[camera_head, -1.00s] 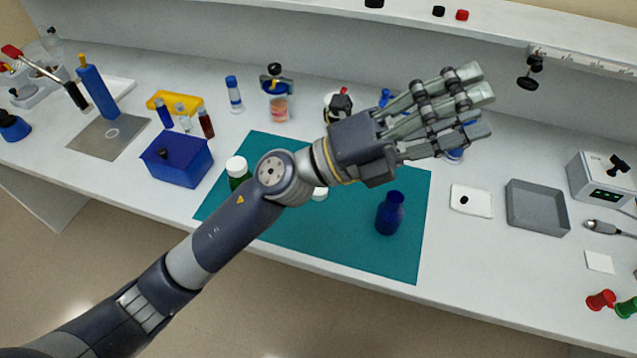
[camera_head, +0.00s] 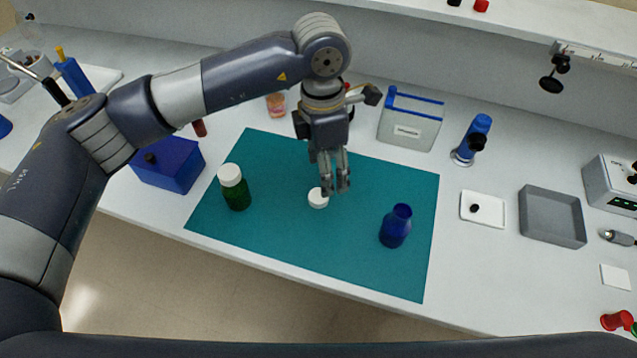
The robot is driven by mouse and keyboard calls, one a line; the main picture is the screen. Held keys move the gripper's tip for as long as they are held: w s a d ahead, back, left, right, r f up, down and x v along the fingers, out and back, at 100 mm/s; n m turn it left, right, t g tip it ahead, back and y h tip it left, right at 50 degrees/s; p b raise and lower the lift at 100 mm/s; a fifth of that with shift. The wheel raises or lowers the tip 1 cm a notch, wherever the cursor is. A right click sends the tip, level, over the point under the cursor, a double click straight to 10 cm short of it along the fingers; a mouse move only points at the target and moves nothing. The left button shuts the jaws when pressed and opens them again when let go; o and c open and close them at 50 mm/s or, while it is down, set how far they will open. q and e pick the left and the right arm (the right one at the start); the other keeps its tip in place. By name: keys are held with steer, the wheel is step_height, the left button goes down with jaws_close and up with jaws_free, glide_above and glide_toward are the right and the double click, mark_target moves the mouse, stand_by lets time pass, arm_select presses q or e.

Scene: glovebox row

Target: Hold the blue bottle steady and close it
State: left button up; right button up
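The blue bottle (camera_head: 395,228) stands upright and uncapped on the right part of the teal mat (camera_head: 290,245). A white cap (camera_head: 318,198) lies on the mat near its middle, left of the blue bottle. A green bottle (camera_head: 235,188) with a white cap on it stands at the mat's left. My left gripper (camera_head: 336,190) points down just right of the white cap, with a gap between its fingers and nothing seen in them. Whether it touches the cap cannot be told. My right gripper is not in view.
A blue box (camera_head: 168,165) stands left of the mat. A blue-rimmed container (camera_head: 410,122) and a blue tube-like item (camera_head: 472,140) stand behind it. A small white tray (camera_head: 483,210) and a grey tray (camera_head: 552,217) lie to the right. The mat around the blue bottle is clear.

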arm_select(q)
steer(key=w+a, duration=0.2)
steer(key=p, duration=0.1)
glide_above(319, 196)
steer(key=shift+y, duration=0.4)
step_height(319, 196, down, 4)
steer(key=shift+f, duration=0.55)
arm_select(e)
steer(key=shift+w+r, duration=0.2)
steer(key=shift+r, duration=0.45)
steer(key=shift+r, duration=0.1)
